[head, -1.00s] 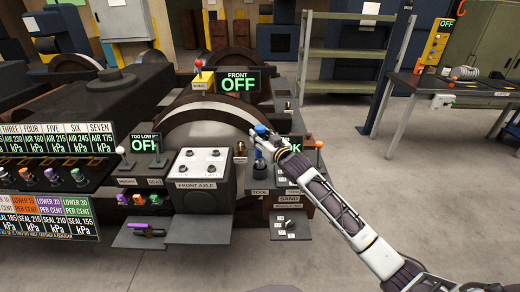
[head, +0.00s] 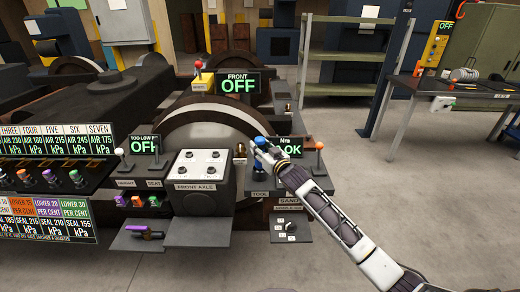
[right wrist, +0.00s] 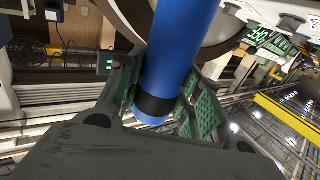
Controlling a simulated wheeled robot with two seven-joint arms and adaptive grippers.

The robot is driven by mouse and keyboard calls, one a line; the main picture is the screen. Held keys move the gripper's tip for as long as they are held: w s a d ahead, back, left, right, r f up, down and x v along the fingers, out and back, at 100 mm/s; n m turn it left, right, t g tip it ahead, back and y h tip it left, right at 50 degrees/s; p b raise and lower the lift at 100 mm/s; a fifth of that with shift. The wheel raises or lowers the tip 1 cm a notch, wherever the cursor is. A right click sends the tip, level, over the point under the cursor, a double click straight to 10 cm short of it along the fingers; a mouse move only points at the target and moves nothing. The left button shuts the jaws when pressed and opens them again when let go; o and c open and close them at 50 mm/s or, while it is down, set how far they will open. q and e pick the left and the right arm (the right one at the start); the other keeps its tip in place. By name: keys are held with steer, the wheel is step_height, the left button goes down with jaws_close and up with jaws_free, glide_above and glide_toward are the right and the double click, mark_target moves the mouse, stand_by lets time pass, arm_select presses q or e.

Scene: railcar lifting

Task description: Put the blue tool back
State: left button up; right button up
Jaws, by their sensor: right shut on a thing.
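The blue tool (head: 260,142) is upright in my right gripper (head: 267,154), above the dark ledge labelled TOOL (head: 259,193). In the right wrist view the blue shaft (right wrist: 178,50) with a black band stands between the green-padded fingers (right wrist: 163,100), which are shut on it. The tool's lower end is close to the ledge in the head view; I cannot tell whether it touches or is seated. My left gripper is not in view.
The front axle block (head: 196,172) stands left of the tool. The display reading Nm OK (head: 291,150) and an orange-knobbed lever (head: 319,152) are close to my right gripper. A sander panel (head: 290,228) juts out below. Open floor lies to the right.

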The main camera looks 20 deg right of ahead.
stand_by(0.3)
steer(key=o, duration=1.2)
steer(key=shift+r, duration=0.1)
steer(key=shift+s, duration=0.15)
